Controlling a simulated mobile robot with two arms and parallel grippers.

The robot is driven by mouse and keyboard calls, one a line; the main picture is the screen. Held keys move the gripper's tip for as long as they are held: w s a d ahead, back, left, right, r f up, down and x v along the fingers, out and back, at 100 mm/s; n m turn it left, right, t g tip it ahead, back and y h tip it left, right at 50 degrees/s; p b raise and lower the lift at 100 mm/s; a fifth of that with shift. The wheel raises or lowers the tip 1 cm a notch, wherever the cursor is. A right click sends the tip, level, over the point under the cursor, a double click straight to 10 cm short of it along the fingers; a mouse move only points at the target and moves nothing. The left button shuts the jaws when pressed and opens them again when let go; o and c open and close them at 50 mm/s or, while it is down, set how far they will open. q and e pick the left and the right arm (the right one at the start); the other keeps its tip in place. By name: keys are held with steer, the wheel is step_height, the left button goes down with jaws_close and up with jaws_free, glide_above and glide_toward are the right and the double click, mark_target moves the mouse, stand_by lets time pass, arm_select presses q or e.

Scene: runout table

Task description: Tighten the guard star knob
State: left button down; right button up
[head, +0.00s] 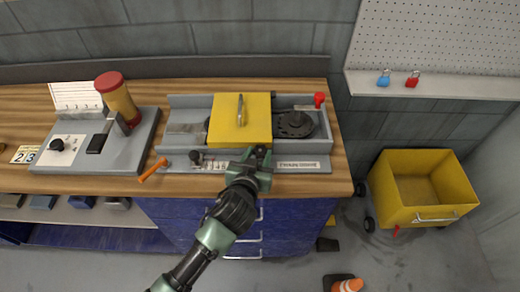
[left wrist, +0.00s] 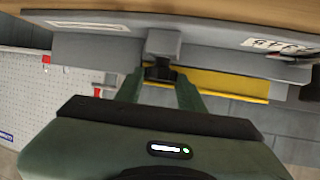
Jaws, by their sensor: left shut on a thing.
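The yellow guard (head: 240,120) with a handle on top sits over the middle of the grey machine (head: 185,105) on the wooden bench. A black knob, the guard star knob (head: 260,152), is at the machine's front, below the guard's right front corner. My left gripper (head: 254,162) is shut on it from the front. In the left wrist view the black knob (left wrist: 160,73) shows between the two green fingers, against a grey block (left wrist: 163,43). The fingers partly hide the knob. My right gripper is in neither view.
A second dark knob (head: 196,157) stands left on the machine's front ledge, near an orange-handled tool (head: 152,170). A yellow cart (head: 420,190) is on the floor at right.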

arm_select(q)
steer(key=shift+a+r+m+h+p, duration=0.1)
steer(key=shift+a+m+h+p, duration=0.15)
steer(key=shift+m+h+p, duration=0.7)
steer(key=c, duration=0.9)
jaws_free()
